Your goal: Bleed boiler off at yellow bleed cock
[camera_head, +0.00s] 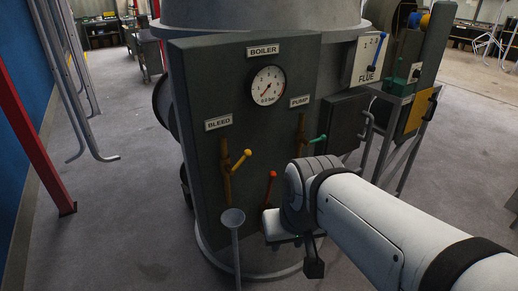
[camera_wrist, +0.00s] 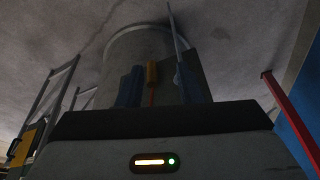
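The yellow bleed cock lever (camera_head: 241,159) sits on a brass pipe (camera_head: 227,185) under the BLEED label (camera_head: 218,122) on the dark boiler panel. It tilts up to the right. My gripper (camera_wrist: 160,88) is low in front of the panel, right of and below the bleed cock; my arm hides part of it in the head view. In the wrist view its two blue fingers stand apart, with an orange-yellow piece (camera_wrist: 152,72) seen between them. I cannot tell which fitting that is, or whether it is touched. The round gauge (camera_head: 267,86) is above; its reading is too small to be sure.
A red-orange lever (camera_head: 270,188) is close to my gripper. A green lever (camera_head: 315,140) is under the PUMP label (camera_head: 300,101). A grey funnel (camera_head: 232,218) stands in front of the panel. A blue lever (camera_head: 376,53) is on the FLUE plate. Open floor lies left, past a red post (camera_head: 38,140).

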